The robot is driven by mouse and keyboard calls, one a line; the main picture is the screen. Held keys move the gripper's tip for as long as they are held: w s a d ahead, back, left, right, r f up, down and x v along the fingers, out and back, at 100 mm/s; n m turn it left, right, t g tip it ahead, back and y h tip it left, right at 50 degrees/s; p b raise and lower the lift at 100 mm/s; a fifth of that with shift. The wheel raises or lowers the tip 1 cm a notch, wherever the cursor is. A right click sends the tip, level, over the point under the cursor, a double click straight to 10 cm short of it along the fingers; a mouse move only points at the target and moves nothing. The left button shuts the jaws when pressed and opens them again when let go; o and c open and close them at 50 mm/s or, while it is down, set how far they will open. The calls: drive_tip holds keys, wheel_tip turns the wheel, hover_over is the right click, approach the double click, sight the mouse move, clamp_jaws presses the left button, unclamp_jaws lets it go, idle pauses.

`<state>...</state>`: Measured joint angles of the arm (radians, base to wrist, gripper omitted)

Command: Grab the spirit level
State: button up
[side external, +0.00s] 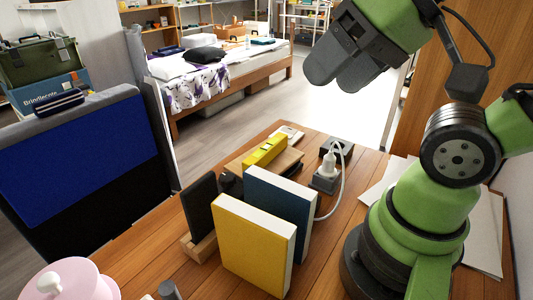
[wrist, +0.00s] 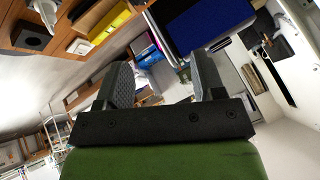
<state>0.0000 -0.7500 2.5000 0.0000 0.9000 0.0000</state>
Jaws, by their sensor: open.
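The yellow spirit level (side external: 265,150) lies on a small wooden block on the desk, behind the two upright books. A yellow bar that looks like the level shows at the upper left of the wrist view (wrist: 110,25). My gripper (side external: 330,80) is high above the desk, up and to the right of the level and well apart from it. In the wrist view my two fingers (wrist: 163,75) are spread with nothing between them.
A yellow book (side external: 253,245) and a blue book (side external: 280,208) stand in front of the level. A dark upright panel (side external: 200,205) is left of them. A power socket with a white plug and cable (side external: 328,170) sits right of the level. Papers (side external: 485,240) lie beside my base.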

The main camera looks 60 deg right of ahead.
idle(0.5)
drive_tip(key=m+g+h, duration=0.6)
drive_tip(key=m+g, duration=0.1)
drive_tip(key=m, duration=0.6)
hover_over(266, 147)
drive_tip(key=s+a, duration=0.2)
drive_tip(key=a, duration=0.2)
wheel_tip(266, 147, down, 14)
drive_tip(key=shift+m+h, duration=0.3)
drive_tip(key=shift+m, duration=0.1)
drive_tip(key=x, duration=0.2)
drive_tip(key=w+x, duration=0.1)
drive_tip(key=x, duration=0.4)
drive_tip(key=shift+w+a+f, duration=0.1)
drive_tip(key=shift+w+a, duration=0.05)
drive_tip(key=shift+a, duration=0.2)
drive_tip(key=x, duration=0.5)
drive_tip(key=shift+w+d+f, duration=0.1)
drive_tip(key=shift+w+f, duration=0.1)
drive_tip(key=shift+f, duration=0.2)
